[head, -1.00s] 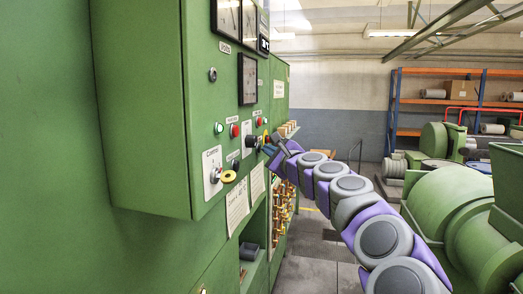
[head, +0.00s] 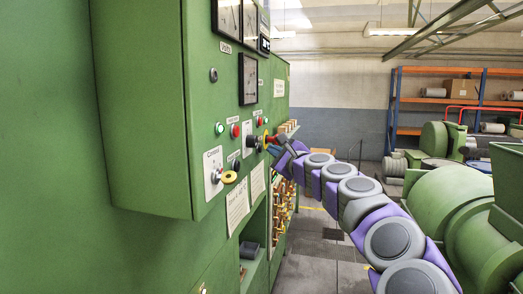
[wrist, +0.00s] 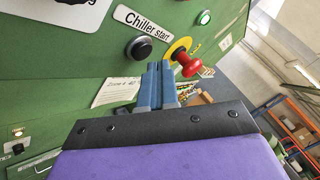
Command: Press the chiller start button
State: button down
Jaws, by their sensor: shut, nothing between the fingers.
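The "Chiller start" label (wrist: 147,18) is on the green panel at the top of the wrist view. The round black button (wrist: 139,47) with a pale metal rim sits just below it. My gripper (wrist: 160,68) is shut and empty. Its blue fingertips are below and right of the black button in the wrist view, apart from it in the picture; the gap to the panel is hard to judge. In the head view my gripper (head: 274,148) is close to the panel's right part. I cannot tell which control there is the chiller button.
A red mushroom knob (wrist: 188,65) on a yellow ring is just right of my fingertips. A lit green lamp (wrist: 203,18) is above it. The green cabinet (head: 150,110) fills the left. Green machines (head: 465,215) stand at right, with orange shelving (head: 440,72) behind.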

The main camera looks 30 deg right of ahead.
jog(key=s+d, duration=0.1)
jog(key=s, duration=0.1)
jog(key=s+d+p, duration=0.1)
jog(key=s+d, duration=0.1)
jog(key=shift+d, duration=0.15)
jog(key=shift+w, duration=0.1)
dwell(0.9)
